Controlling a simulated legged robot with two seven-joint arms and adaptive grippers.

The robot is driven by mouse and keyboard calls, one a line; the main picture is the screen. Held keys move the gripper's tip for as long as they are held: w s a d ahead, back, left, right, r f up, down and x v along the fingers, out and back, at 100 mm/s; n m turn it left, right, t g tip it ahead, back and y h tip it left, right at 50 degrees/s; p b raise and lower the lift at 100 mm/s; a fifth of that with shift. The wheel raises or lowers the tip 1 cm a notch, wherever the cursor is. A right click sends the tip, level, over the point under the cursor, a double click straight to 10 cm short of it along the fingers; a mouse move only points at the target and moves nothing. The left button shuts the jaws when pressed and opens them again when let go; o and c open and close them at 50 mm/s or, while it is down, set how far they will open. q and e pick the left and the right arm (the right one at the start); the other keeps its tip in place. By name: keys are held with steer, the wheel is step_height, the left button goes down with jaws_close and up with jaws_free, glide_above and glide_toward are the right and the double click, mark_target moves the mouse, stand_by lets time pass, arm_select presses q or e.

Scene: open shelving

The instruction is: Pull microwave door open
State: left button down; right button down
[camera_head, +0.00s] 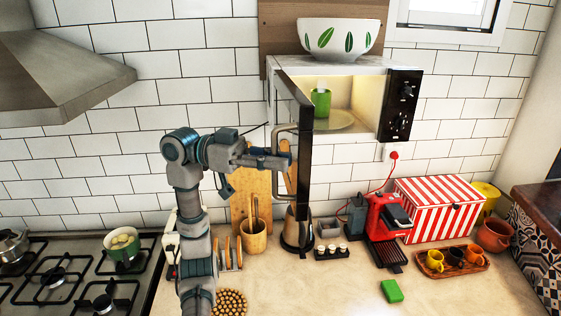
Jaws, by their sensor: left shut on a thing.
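The microwave (401,105) is mounted on the tiled wall, with its lit inside showing. Its dark door (299,140) stands swung out on the left side, wide open toward me. A metal bar handle (280,131) runs along the door's outer face. Inside are a green cup (321,102) and a round plate (335,120). My left gripper (283,158) is at the handle, shut on it; the finger contact is small and partly hidden. My right gripper is not in view.
A white leaf-patterned bowl (339,37) sits on top of the microwave. Below the door stand a utensil cup (253,238) and a kettle (297,232). A red coffee machine (386,216) and a striped box (438,208) are to the right. A stove (75,280) is at left.

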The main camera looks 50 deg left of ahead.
arm_select(q)
steer(key=shift+a+r, duration=0.15)
steer(key=shift+r, duration=0.1)
steer(key=c, duration=1.5)
jaws_free()
steer(key=shift+o, duration=0.2)
steer(key=shift+w+a+f, duration=0.1)
steer(key=shift+f, duration=0.05)
